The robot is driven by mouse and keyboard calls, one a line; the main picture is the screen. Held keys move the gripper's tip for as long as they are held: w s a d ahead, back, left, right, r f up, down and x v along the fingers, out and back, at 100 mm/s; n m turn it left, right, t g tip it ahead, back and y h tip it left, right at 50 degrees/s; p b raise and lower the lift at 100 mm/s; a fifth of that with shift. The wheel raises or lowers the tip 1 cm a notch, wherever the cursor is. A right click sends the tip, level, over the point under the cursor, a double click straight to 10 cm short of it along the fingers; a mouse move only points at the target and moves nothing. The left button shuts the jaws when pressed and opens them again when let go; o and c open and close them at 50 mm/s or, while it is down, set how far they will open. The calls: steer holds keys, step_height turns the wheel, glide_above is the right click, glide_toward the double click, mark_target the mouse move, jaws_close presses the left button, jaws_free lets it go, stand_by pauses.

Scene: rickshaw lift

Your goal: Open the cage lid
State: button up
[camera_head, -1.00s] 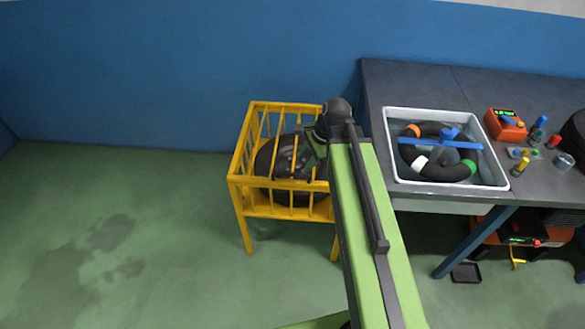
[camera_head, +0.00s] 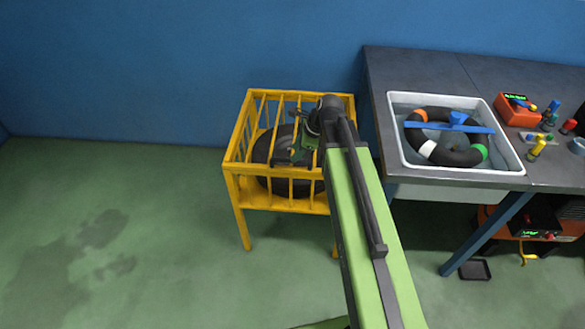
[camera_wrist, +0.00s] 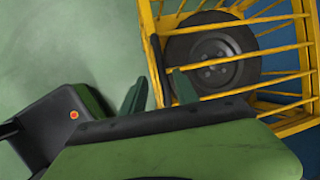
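The yellow barred cage (camera_head: 236,165) stands on legs at the middle of the head view, with a dark tire inside; its top bars look in place, so the lid appears shut. In the wrist view the cage's yellow bars (camera_wrist: 225,97) cross in front of the tire (camera_wrist: 210,58). My gripper (camera_head: 288,150) is over the cage top in the head view, partly hidden by my arm. In the wrist view my gripper (camera_wrist: 158,92) has its two green fingers apart, with a dark bar (camera_wrist: 157,68) at the cage edge appearing between them. I cannot tell whether they touch it.
A dark workbench (camera_head: 420,70) stands close to the cage's right, with a white basin (camera_head: 395,130) holding an inner tube in water. An orange device (camera_head: 517,110) and small bottles lie beside it. The blue wall (camera_head: 180,70) is behind. Green floor is clear at left.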

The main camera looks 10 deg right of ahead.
steer(key=b, duration=0.3)
glide_above(291, 170)
step_height(291, 170, down, 5)
steer(key=shift+w+d, duration=0.1)
steer(key=shift+c, duration=0.2)
steer(key=c, duration=0.7)
jaws_close()
